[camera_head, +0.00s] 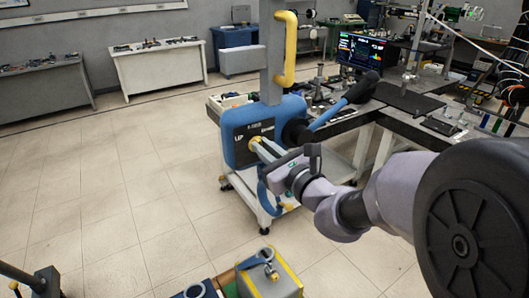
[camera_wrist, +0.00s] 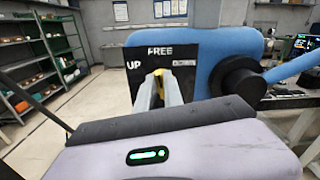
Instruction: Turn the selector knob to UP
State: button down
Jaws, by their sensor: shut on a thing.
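The selector knob (camera_head: 256,143) is yellow and sits on a black plate (camera_head: 240,147) on the front of a blue machine housing. In the wrist view the plate (camera_wrist: 142,62) carries the labels "UP" at left and "FREE" at top, with a small unreadable label at right. My gripper (camera_head: 257,146) reaches the plate and is shut on the knob. In the wrist view its fingers hide most of the knob (camera_wrist: 158,73); only a yellow edge shows. I cannot tell which label the knob points to.
A black hub with a blue lever (camera_head: 340,112) sticks out right of the plate. A yellow handle (camera_head: 286,50) is on the column above. A workbench (camera_head: 345,122) stands behind at right. A grey and yellow box (camera_head: 270,280) is on the floor in front.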

jog(key=shift+s+a+f+n+b, duration=0.1)
jog(key=shift+n+b, duration=1.35)
jog(key=shift+b, duration=0.2)
jog(key=shift+s+a+f+n+b, duration=0.1)
jog(key=shift+n+b, duration=1.35)
jog(key=shift+b, duration=0.15)
jog(key=shift+r, duration=0.1)
jog(key=c, duration=1.5)
grip_release()
jog(key=shift+o, duration=0.2)
